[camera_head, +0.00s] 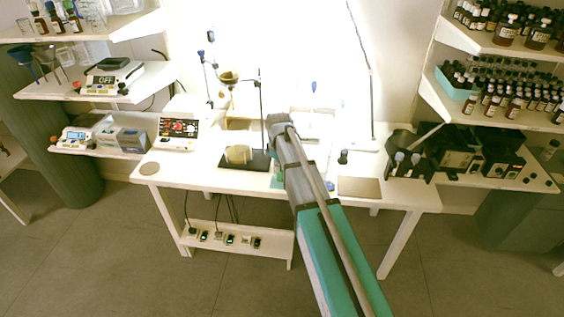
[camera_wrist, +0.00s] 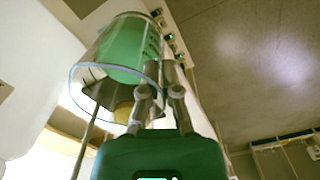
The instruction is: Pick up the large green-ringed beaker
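The large green-ringed beaker (camera_wrist: 95,72) is a clear glass vessel with a broad green part, at upper left in the wrist view. Its round rim faces my camera. My gripper (camera_wrist: 164,68) is at the beaker's right side in that view. Its two fingers come close together at the glass wall, with the rim beside them, and look shut on the wall; the exact contact is hard to see. In the head view my arm covers the middle of the white table (camera_head: 213,181), and my fingers are hidden. A small green patch (camera_head: 277,181) shows beside my arm there; I cannot tell whether it is the beaker.
A dark stand base (camera_head: 229,161) with a yellowish item (camera_head: 238,154) is left of my arm. A control box (camera_head: 178,131) stands at the table's left. A flat plate (camera_head: 359,188) and a small dark-topped item (camera_head: 343,157) lie right. Bottle shelves (camera_head: 510,115) stand at far right.

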